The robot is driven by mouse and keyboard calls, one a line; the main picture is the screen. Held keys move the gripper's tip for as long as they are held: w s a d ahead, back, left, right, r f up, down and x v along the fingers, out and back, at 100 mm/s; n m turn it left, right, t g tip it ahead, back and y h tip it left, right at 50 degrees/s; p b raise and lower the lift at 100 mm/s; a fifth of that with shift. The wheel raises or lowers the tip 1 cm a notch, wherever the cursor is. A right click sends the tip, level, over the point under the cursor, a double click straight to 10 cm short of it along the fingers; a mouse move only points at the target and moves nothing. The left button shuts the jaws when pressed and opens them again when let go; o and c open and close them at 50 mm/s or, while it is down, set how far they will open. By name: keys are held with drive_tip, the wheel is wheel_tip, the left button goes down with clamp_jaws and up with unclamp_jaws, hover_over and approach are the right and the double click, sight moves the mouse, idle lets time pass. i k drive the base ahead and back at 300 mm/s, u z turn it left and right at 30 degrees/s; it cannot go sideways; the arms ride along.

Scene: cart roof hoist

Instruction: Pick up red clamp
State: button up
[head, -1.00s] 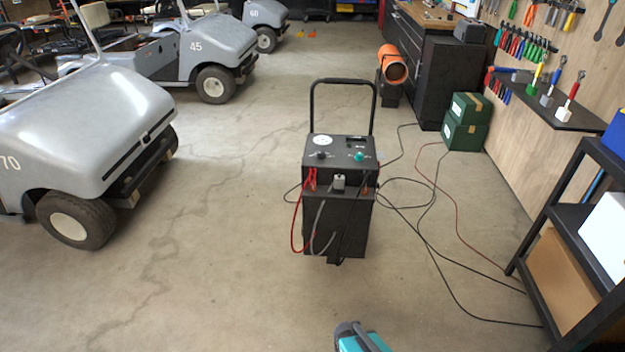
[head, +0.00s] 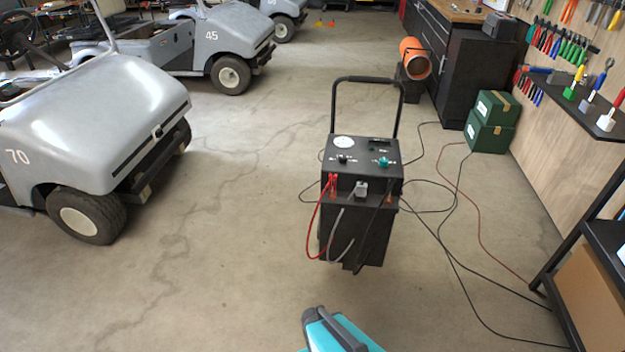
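The red clamp (head: 333,184) hangs at the front left of a black wheeled charger cart (head: 352,220), just below its control panel. A red cable loops down from it along the cart's left side. A grey clamp or plug (head: 361,188) sits beside it at the middle of the same edge. A teal and dark grey part, which seems to be my arm, shows at the bottom middle, apart from the cart. My gripper's fingers cannot be made out.
Grey golf carts (head: 90,120) stand on the left. Black and red cables lie on the floor right of the charger. Green boxes (head: 490,122), a tool wall and a black shelf (head: 590,235) are on the right. The floor in front and left of the charger is clear.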

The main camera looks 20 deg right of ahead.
sight(331, 189)
drive_tip(key=u, duration=0.6)
drive_tip(key=i, duration=0.9)
drive_tip(key=u, duration=0.25)
